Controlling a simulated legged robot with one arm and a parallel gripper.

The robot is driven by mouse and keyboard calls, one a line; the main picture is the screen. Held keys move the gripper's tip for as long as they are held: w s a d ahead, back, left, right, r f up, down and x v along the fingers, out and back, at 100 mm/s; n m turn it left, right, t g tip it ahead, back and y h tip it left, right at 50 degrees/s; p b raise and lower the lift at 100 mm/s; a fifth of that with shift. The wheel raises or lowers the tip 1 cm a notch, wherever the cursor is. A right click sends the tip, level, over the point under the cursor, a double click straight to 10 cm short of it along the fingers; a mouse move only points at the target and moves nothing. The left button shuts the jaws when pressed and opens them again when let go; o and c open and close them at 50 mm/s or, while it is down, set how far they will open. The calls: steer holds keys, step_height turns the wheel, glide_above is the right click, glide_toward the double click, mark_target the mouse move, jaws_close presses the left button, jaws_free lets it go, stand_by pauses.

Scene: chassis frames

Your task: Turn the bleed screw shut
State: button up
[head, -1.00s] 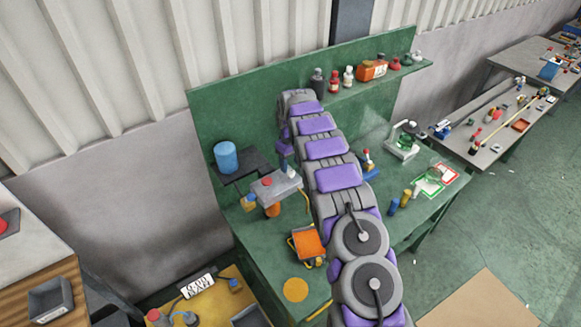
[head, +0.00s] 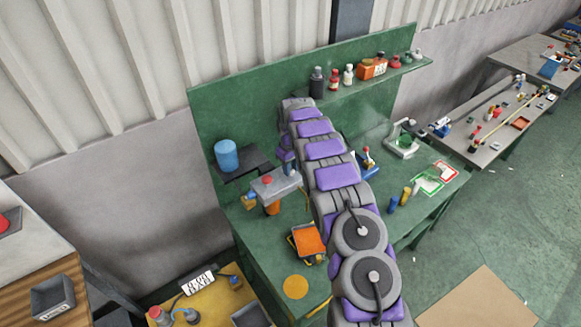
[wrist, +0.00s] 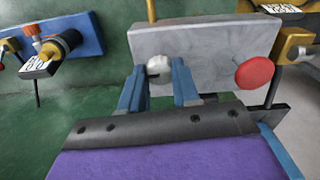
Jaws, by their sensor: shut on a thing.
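The bleed screw (wrist: 159,69) is a round, pale metal head with a dark slot, set in the face of a grey metal block (wrist: 205,48). My gripper (wrist: 160,80) has its two blue fingers on either side of the screw head and is shut on it. The fingers partly cover the screw's sides. A red knob (wrist: 255,73) sits on the same block, to the right of the screw. In the head view, my gripper (head: 289,168) is at the grey block (head: 268,187), and the screw cannot be made out.
In the wrist view, a blue block with a tagged black-and-gold fitting (wrist: 60,46) is at left, and a brass fitting (wrist: 296,48) is at right. In the head view, a blue cylinder (head: 227,156) stands behind the grey block, and an orange tray (head: 307,240) lies in front.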

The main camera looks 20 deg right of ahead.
steer(key=c, duration=0.4)
steer(key=shift+o, duration=0.2)
steer(key=shift+m+b, duration=0.4)
steer(key=shift+b, duration=0.05)
steer(key=shift+f+m+b, duration=0.15)
steer(key=shift+m+b, duration=0.8)
steer(key=shift+m, duration=0.05)
steer(key=m+b, duration=0.3)
steer(key=m, duration=0.2)
steer(key=m+b, duration=0.1)
steer(key=m, duration=0.4)
steer(key=shift+m+b, duration=0.35)
steer(key=shift+m, duration=0.05)
steer(key=m, duration=0.5)
steer(key=shift+r+b, duration=0.2)
steer(key=shift+b, duration=0.2)
steer(key=shift+m, duration=0.3)
